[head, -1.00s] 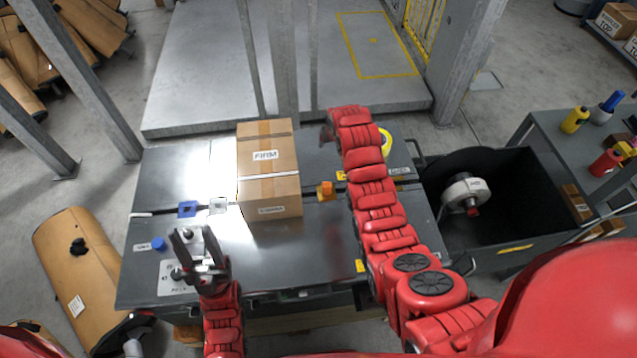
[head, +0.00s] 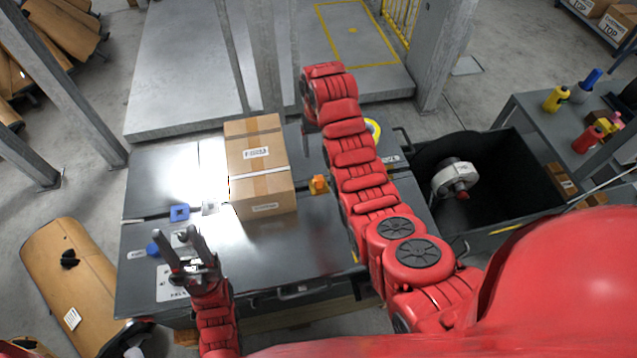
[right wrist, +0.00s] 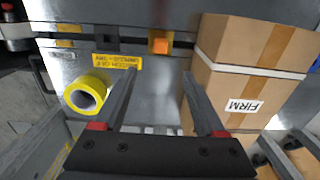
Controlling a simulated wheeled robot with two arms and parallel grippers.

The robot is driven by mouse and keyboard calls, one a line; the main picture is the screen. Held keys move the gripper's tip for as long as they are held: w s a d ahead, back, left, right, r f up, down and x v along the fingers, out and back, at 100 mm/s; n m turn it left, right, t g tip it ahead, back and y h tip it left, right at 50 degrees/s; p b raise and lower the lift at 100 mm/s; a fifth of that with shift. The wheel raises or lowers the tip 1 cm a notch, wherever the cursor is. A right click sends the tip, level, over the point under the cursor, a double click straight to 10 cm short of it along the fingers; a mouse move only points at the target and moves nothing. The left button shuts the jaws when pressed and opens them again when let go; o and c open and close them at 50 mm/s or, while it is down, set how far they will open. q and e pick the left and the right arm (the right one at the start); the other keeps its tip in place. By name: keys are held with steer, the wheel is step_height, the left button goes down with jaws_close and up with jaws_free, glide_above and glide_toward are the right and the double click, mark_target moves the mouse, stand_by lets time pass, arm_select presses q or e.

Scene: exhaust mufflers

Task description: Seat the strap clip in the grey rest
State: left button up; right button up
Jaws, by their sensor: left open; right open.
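A strap runs across the dark table. On it, left of the carton, are a blue square clip (head: 180,212) and a pale grey piece (head: 211,208) beside it; I cannot tell whether they touch. An orange block (head: 318,185) sits right of the carton and shows in the right wrist view (right wrist: 160,41). I cannot tell which piece is the strap clip or the grey rest. My left gripper (head: 176,235) is open and empty, near the table's left side, below the blue clip in the picture. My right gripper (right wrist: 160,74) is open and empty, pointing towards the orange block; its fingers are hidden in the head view.
A strapped carton (head: 262,170) stands mid-table, close to my right gripper's right finger in the wrist view. A yellow tape roll (right wrist: 85,95) lies on the other side. A black bin (head: 490,185) stands right of the table.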

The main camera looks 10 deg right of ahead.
steer(key=b, duration=0.7)
glide_above(319, 178)
step_height(319, 178, down, 9)
steer(key=shift+w+r, duration=0.1)
steer(key=shift+w, duration=0.05)
steer(key=shift+f+p, duration=0.3)
steer(key=shift+f, duration=0.9)
steer(key=f+p, duration=0.2)
steer(key=f, duration=0.1)
steer(key=shift+s+f, duration=0.2)
steer(key=shift+f, duration=0.05)
steer(key=shift+w+f, duration=0.1)
steer(key=shift+f, duration=0.75)
jaws_close()
